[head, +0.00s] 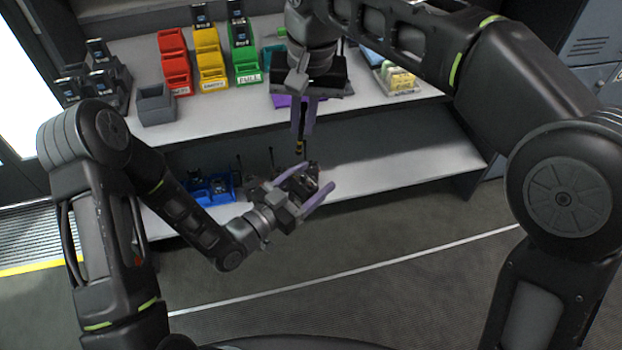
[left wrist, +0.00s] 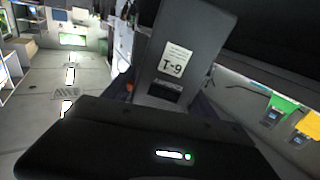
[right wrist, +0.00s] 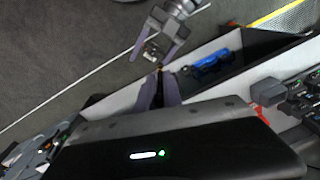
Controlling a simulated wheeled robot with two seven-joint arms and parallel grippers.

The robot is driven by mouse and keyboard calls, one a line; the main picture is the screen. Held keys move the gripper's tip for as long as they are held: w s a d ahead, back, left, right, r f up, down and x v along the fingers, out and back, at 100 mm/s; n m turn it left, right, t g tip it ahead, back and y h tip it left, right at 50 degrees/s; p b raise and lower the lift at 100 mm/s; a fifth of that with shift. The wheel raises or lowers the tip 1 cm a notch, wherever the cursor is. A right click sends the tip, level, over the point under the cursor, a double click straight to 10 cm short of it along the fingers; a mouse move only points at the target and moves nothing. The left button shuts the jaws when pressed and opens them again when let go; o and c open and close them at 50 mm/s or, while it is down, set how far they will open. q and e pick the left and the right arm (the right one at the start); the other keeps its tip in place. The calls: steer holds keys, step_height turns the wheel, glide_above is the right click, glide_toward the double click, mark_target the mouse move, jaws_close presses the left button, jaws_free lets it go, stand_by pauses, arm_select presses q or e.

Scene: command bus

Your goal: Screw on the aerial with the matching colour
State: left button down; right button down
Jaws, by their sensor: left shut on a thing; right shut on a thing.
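My left gripper (head: 312,188) is shut on a dark handheld radio (head: 299,181) in front of the lower shelf. In the left wrist view the grey radio body (left wrist: 196,32) carries a white "T-9" label (left wrist: 176,61). My right gripper (head: 303,122) points down above it, shut on a thin black aerial (head: 299,144) with a yellow band near its lower end. The aerial's lower end is just above or at the radio's top; I cannot tell whether they touch. The right wrist view shows my right gripper (right wrist: 159,92) close to the left one (right wrist: 163,48). The radio's colour mark is not clear.
A blue tray (head: 222,188) with dark items stands on the lower shelf (head: 400,150). Red (head: 174,62), yellow (head: 208,57) and green (head: 243,62) bins, a grey bin (head: 155,104) and radios in chargers (head: 98,82) stand on the upper shelf. The lower shelf's right part is clear.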

mark_target(300, 149)
steer(key=shift+f, duration=0.1)
steer(key=shift+w+a+f, duration=0.1)
steer(key=shift+f, duration=0.85)
steer(key=shift+w+a+f, duration=0.1)
steer(key=shift+f, duration=0.85)
steer(key=shift+f, duration=0.9)
steer(key=shift+a+f, duration=0.1)
steer(key=shift+f, duration=0.45)
